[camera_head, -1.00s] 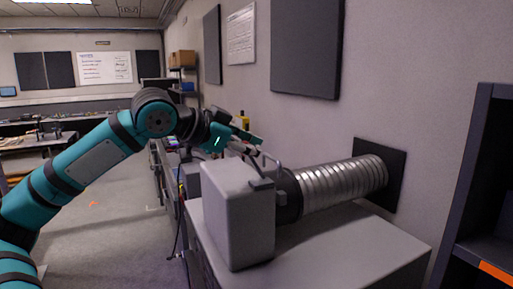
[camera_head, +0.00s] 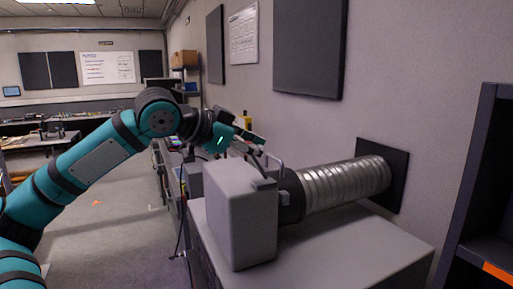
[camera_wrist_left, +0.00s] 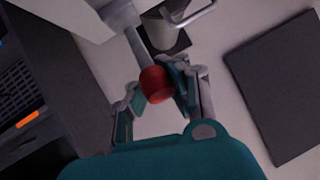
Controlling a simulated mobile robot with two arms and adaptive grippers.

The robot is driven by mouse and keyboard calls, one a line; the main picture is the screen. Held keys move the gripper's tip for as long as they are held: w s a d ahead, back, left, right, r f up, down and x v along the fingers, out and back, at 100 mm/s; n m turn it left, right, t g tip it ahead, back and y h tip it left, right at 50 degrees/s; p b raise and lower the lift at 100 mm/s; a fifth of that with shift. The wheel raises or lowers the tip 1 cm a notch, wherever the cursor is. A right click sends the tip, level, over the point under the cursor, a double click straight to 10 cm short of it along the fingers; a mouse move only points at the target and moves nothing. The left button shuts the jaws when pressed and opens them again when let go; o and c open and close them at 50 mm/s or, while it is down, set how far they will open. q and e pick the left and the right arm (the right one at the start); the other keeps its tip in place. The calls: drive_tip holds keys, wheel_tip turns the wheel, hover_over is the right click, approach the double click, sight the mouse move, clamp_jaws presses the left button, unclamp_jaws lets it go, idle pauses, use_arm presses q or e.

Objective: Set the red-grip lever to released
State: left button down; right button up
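The lever's red grip (camera_wrist_left: 156,85) shows in the left wrist view at the end of a pale grey shaft (camera_wrist_left: 137,48). My left gripper (camera_wrist_left: 160,92) has its fingers on either side of the red grip. The right-hand finger pad looks against it; whether the left-hand one touches is unclear. In the head view my left gripper (camera_head: 254,145) is above the grey box-shaped housing (camera_head: 240,215), near its top back edge. The red grip cannot be made out there. My right gripper is not in view.
A ribbed metal duct (camera_head: 345,185) runs from the housing to a dark wall plate (camera_head: 398,180). A bent grey handle (camera_head: 274,160) stands close to my left gripper. The housing sits on a grey cabinet (camera_head: 345,245). A dark shelf (camera_head: 485,200) stands at the right.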

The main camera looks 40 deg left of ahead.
use_arm(q)
drive_tip(key=shift+a+r, duration=0.1)
drive_tip(key=shift+r, duration=0.25)
drive_tip(key=c, duration=1.1)
unclamp_jaws()
drive_tip(key=shift+s, duration=0.6)
drive_tip(key=shift+o, duration=0.2)
drive_tip(key=shift+w+f, duration=0.2)
drive_tip(key=shift+w, duration=0.1)
drive_tip(key=v, duration=1.2)
drive_tip(key=shift+s, duration=0.1)
drive_tip(key=shift+c, duration=0.4)
